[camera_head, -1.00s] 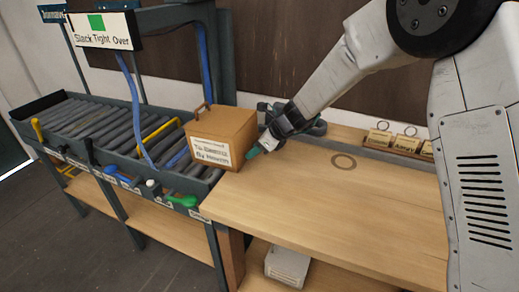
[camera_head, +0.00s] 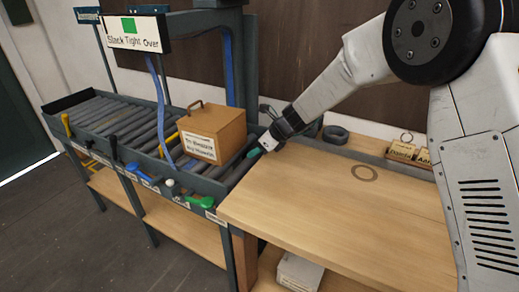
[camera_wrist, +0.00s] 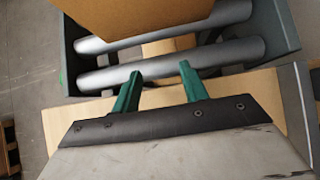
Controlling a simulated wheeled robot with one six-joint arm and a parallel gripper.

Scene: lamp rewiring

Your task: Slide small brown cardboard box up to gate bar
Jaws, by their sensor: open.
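The small brown cardboard box (camera_head: 228,124) stands upright on the grey rollers near the right end of the conveyor. It has a top handle and a white label on its front. In the wrist view the box (camera_wrist: 140,14) fills the top, beyond the fingertips. My gripper (camera_head: 254,153) is just right of the box, low over the conveyor's end. Its green fingers are open and empty in the wrist view (camera_wrist: 160,69), with a visible gap before the box. A yellow bar (camera_head: 169,142) shows left of the box; I cannot tell whether it is the gate bar.
The wooden bench (camera_head: 335,205) right of the conveyor is mostly clear. A sign frame (camera_head: 133,33) with blue cables stands over the rollers. Coloured levers (camera_head: 135,168) line the conveyor's front edge. A dark ring-shaped item (camera_head: 335,135) and tagged blocks (camera_head: 408,152) are at the back.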

